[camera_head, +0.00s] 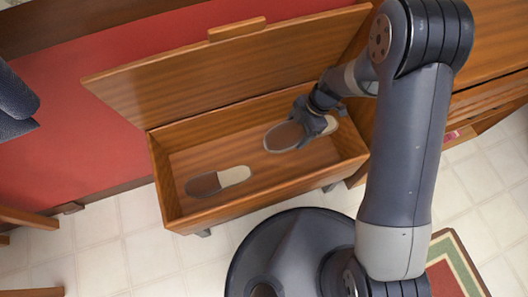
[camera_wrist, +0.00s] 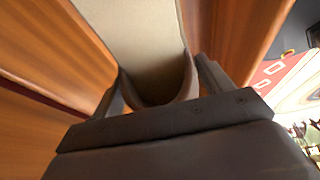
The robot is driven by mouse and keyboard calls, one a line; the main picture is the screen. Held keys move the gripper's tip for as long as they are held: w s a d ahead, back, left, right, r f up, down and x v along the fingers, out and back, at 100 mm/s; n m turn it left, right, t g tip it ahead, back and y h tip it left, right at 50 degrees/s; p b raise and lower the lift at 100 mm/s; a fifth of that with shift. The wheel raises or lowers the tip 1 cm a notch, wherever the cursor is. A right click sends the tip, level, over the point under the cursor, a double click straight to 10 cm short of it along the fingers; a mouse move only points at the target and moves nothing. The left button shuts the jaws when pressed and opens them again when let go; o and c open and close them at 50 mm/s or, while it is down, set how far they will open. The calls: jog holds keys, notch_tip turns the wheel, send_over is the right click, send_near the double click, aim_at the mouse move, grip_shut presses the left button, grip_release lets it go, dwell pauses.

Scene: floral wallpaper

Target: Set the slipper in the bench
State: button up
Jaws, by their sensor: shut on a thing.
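The bench (camera_head: 270,190) is a wooden box with its lid (camera_head: 225,65) standing open against the red wall. One slipper (camera_head: 285,136), brown and cream, is in my gripper (camera_head: 312,122) over the right part of the open bench. Whether this slipper touches the bench floor I cannot tell. A second slipper (camera_head: 218,180) lies on the bench floor at the left. In the wrist view the held slipper's pale part (camera_wrist: 130,30) runs up between the two fingers of my gripper (camera_wrist: 160,90), which are shut on it.
A wooden cabinet (camera_head: 490,100) with drawers stands close to the bench's right end. A dark blue cushioned item (camera_head: 14,100) is at the left edge. A bordered rug (camera_head: 455,265) lies at the lower right. Bare tiled floor (camera_head: 110,240) is in front at the left.

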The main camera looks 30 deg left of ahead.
aim_at(288, 158)
jog(key=f+b, duration=0.1)
jog(key=f, duration=0.5)
jog(key=f+b, duration=0.2)
jog(key=f, duration=0.4)
jog(key=f+b, duration=0.2)
jog(key=f, duration=0.4)
jog(key=shift+w+f, duration=0.15)
jog(key=shift+w, duration=0.15)
jog(key=shift+f, duration=0.2)
jog(key=o, duration=1.1)
jog(key=shift+r, duration=0.1)
jog(key=shift+r, duration=0.3)
jog(key=p+v, duration=0.3)
jog(key=v, duration=0.8)
jog(key=shift+w+d+r, duration=0.1)
jog(key=shift+d+r, duration=0.1)
jog(key=shift+r, duration=0.1)
